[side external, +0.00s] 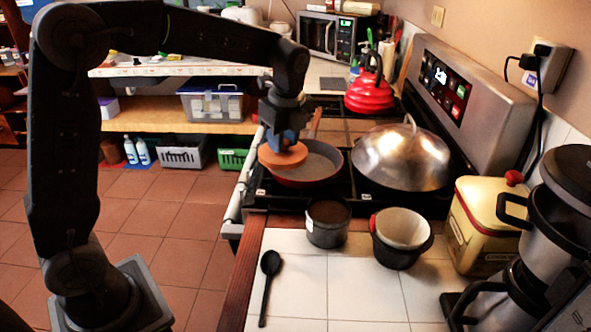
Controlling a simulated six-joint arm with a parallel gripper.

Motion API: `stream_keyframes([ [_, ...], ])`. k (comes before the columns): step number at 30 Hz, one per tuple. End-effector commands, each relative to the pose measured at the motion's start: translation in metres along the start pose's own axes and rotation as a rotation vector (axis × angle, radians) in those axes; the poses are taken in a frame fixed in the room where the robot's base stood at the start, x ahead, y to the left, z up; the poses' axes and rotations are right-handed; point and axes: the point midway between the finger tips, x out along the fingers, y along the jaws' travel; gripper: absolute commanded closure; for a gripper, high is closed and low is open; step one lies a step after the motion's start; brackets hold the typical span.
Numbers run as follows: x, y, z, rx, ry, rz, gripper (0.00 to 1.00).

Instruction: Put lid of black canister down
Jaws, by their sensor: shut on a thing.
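My gripper (285,143) is at the end of my arm, pointing down, and is shut on a round orange-brown lid (270,158). The lid is held roughly level and overlaps the left part of the frying pan in the picture; I cannot tell its exact height above the pan. A dark canister (327,228) stands open on the white tiled counter, in front of the stove, with a brownish inside. It stands nearer the camera than the lid and to its right.
The frying pan (325,162) and a domed steel lid (402,158) are on the stove. A black spoon (268,285) lies left. The front tiles (350,290) are clear.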

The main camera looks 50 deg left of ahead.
Motion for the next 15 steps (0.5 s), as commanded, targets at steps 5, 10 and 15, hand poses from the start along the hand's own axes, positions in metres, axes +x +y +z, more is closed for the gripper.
stream_keyframes([
  [5,0.02,0.028,0.032,-0.008,-0.001,0.005,0.91],
  [10,0.05,0.068,0.061,-0.008,-0.002,0.004,0.91],
  [15,0.072,0.101,0.075,-0.006,-0.001,0.002,0.91],
])
